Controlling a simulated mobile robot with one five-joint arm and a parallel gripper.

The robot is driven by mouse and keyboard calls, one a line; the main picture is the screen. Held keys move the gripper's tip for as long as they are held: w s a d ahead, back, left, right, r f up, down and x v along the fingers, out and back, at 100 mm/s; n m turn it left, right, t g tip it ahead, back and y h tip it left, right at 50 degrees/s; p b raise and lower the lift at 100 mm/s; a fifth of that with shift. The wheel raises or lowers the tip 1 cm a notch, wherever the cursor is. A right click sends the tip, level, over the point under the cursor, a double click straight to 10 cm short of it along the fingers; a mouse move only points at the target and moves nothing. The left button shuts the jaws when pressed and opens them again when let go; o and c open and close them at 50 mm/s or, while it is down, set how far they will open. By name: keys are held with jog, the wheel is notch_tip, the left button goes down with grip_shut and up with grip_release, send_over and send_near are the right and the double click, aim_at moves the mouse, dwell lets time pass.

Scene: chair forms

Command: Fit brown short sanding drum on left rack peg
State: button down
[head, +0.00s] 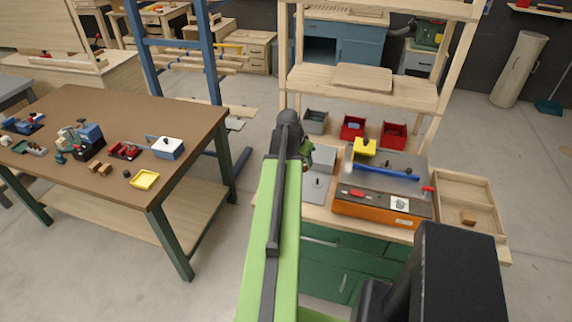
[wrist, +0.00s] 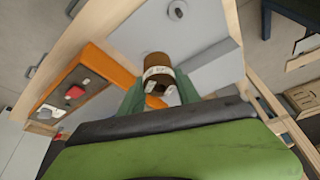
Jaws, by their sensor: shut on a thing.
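The brown short sanding drum (wrist: 157,60) is in the wrist view, held between the two green fingers of my gripper (wrist: 158,84). Its open end with a pale inside faces the camera. My gripper also shows in the head view (head: 306,152), over the left part of the workbench; I cannot make out the drum there. A light grey plate (head: 318,197) with a small upright peg (head: 317,183) lies on the bench near the gripper. In the wrist view a round peg-like part (wrist: 178,10) stands on a grey plate beyond the drum, apart from it. A second peg is not clear.
An orange machine (head: 375,208) with a blue bar and yellow block stands right of the gripper. Grey and red bins (head: 353,127) sit behind it. A wooden tray (head: 468,190) is at the right. A bench shelf (head: 310,78) rises behind. A brown table (head: 120,105) stands left.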

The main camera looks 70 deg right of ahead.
jog(key=w+f+b, duration=0.4)
jog(key=f, duration=0.1)
jog(key=w+f+b, duration=0.2)
jog(key=shift+w+a+f, duration=0.25)
jog(key=shift+a, duration=0.05)
jog(key=shift+f+b, duration=2.05)
jog(key=shift+b, duration=0.25)
dwell(1.1)
jog(key=shift+c, duration=1.1)
grip_release()
jog(key=shift+r, duration=0.15)
notch_tip(320, 180, up, 7)
jog(key=p, duration=0.7)
